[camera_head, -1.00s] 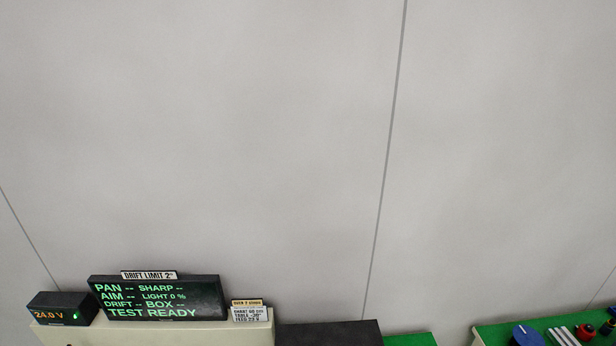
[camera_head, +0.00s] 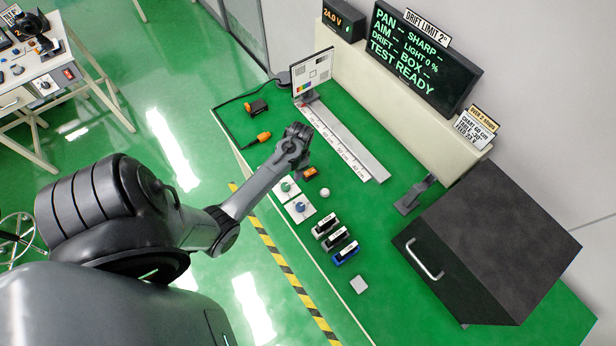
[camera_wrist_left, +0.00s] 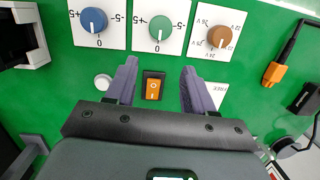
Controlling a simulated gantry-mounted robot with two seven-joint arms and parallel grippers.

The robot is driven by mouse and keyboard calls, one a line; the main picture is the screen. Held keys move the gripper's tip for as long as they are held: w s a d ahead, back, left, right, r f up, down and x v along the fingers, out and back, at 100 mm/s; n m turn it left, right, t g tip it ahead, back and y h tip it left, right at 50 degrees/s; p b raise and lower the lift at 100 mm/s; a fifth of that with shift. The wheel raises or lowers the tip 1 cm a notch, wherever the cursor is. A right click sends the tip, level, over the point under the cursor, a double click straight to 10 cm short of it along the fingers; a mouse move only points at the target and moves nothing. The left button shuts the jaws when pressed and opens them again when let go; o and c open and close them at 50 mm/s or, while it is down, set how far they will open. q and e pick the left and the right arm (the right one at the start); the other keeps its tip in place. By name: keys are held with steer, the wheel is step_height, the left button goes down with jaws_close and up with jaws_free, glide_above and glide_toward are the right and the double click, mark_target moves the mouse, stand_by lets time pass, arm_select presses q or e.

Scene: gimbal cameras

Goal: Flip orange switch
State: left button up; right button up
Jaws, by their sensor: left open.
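The orange rocker switch (camera_wrist_left: 153,88) sits in a black frame on the green bench top, centred between the fingers in the left wrist view. In the head view the small orange and black switch (camera_head: 310,172) shows just beside the hand. My left gripper (camera_head: 301,160) is over the bench with its arm reaching in from the left. In the left wrist view my left gripper (camera_wrist_left: 158,72) is open, with one finger on each side of the switch and nothing held. Whether the fingertips touch the bench I cannot tell. My right gripper is not in view.
A blue knob (camera_wrist_left: 94,20), a green knob (camera_wrist_left: 159,28) and an orange-brown knob (camera_wrist_left: 221,37) lie beyond the fingertips. A white round button (camera_wrist_left: 102,82) is left of the switch. A black box (camera_head: 490,240) stands on the bench's right. The display (camera_head: 420,60) reads TEST READY.

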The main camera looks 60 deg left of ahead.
arm_select(q)
steer(key=r+t+b, duration=0.2)
glide_above(312, 171)
steer(key=shift+n, duration=0.3)
step_height(312, 171, down, 10)
steer(key=shift+f+b, duration=0.25)
steer(key=shift+b, duration=0.5)
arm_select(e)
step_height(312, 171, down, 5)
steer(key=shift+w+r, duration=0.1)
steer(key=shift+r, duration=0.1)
